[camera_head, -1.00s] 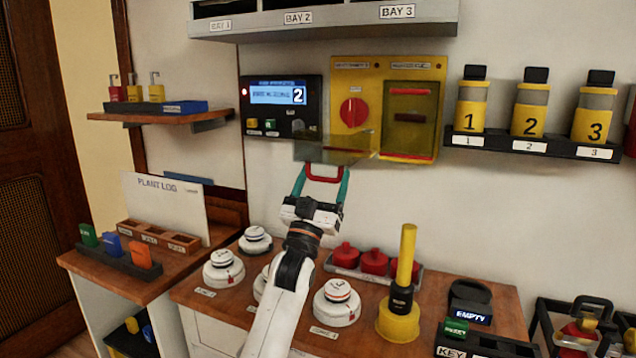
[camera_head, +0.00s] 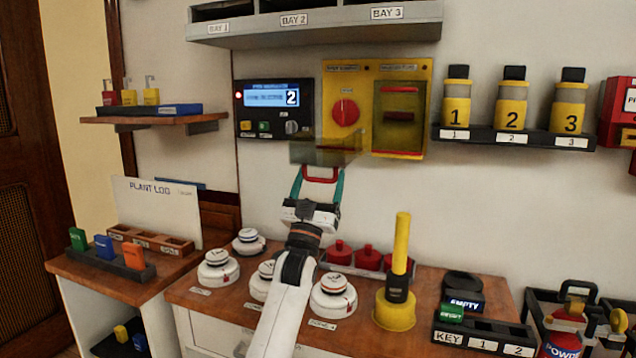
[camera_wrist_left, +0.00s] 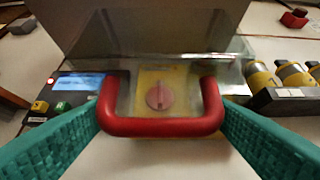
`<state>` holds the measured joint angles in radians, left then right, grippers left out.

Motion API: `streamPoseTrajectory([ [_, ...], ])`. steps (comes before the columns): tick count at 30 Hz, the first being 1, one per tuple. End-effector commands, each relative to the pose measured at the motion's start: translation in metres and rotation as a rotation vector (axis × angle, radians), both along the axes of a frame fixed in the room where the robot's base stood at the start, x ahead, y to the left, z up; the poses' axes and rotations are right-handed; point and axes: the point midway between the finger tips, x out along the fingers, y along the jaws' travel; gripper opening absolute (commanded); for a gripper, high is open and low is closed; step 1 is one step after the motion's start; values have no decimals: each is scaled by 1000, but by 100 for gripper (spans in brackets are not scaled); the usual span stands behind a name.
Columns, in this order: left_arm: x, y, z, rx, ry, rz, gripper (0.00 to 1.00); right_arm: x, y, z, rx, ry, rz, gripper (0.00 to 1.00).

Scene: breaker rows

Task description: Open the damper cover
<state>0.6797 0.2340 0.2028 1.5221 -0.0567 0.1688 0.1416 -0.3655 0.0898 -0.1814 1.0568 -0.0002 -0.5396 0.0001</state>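The yellow panel (camera_head: 334,135) on the wall has a red knob (camera_head: 346,112) on its left half, uncovered in the head view. A see-through cover (camera_head: 312,152) juts out from below the knob, swung down and outward. Its red U-shaped handle (camera_head: 322,174) is at its near edge. My left gripper (camera_head: 320,182) has its teal fingers on both sides of this handle. In the left wrist view the handle (camera_wrist_left: 160,126) spans between the fingertips, which touch its ends, and the knob (camera_wrist_left: 160,96) shows behind it. My right gripper is in neither view.
A second cover (camera_head: 399,115) with red bars lies closed on the panel's right half. A display unit (camera_head: 272,108) is at left, numbered bottles (camera_head: 511,100) on a shelf at right. White domed detectors (camera_head: 333,296) and a yellow post (camera_head: 400,245) stand on the bench below my arm.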

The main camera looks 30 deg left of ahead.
Motion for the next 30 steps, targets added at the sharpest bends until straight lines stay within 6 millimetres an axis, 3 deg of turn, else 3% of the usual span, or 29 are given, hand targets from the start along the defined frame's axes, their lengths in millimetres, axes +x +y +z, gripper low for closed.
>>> streamPoseTrajectory([
  [1, 2, 1, -2, -1, 10, 3, 81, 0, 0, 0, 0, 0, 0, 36],
  [3, 2, 1, -2, -1, 8, 2, 92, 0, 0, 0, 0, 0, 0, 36],
  [4, 1, 1, -1, -1, 7, 2, 93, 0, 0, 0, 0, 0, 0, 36],
  [14, -4, -1, -6, 0, 2, 1, 93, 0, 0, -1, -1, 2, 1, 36],
  [30, -67, -16, -82, -1, 9, 1, 93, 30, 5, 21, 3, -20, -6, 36],
])
